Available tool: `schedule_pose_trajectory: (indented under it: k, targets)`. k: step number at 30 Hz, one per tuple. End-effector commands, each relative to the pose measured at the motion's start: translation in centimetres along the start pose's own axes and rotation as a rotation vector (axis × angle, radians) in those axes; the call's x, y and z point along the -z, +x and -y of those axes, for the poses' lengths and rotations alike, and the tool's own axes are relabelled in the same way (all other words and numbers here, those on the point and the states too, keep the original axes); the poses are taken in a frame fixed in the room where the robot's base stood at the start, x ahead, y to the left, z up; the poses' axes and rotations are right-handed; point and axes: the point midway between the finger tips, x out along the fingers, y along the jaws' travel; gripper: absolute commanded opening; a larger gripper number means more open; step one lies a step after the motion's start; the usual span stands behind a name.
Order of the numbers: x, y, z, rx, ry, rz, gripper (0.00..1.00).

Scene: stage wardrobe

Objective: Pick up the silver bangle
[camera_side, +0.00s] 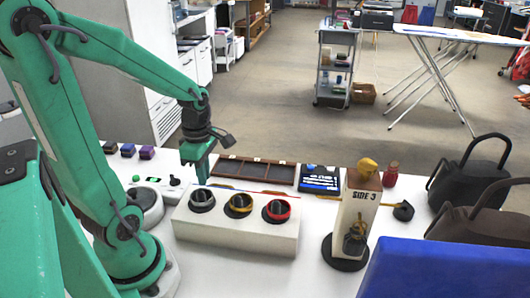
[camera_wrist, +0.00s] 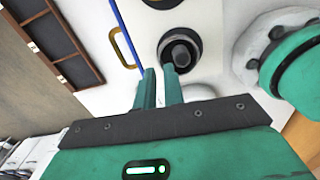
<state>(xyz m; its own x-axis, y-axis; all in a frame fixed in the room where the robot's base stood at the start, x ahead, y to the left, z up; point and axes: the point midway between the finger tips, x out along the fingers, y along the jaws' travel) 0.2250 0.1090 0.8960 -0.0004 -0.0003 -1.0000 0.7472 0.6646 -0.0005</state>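The silver bangle (camera_side: 202,207) sits around a dark round post at the left end of a white block (camera_side: 235,232) in the side view. My gripper (camera_side: 203,179) points down just behind and above that end, apart from the bangle. In the wrist view, my gripper (camera_wrist: 160,70) has a narrow gap between its fingers with nothing in it. A dark post with a greyish ring (camera_wrist: 162,45) shows just beyond the fingertips; it appears to be the silver bangle's post, but I cannot tell for sure.
A gold bangle (camera_side: 239,209) and a red bangle (camera_side: 277,215) sit on the same block. A dark compartment tray (camera_side: 257,171) lies behind. A "SIDE 3" stand (camera_side: 359,216) is right of the block.

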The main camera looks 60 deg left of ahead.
Motion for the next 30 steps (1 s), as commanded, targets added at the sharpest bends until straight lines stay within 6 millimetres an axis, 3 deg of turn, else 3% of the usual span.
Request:
schedule_pose_trajectory:
  k: [12,28,30]
  targets:
    - [0.1,3.7,0.0,0.002,0.0,-0.001,0.1]
    - [0.1,3.8,0.0,0.0,0.001,0.0,0.1]
    - [0.1,3.8,0.0,0.0,0.001,0.0,0.0]
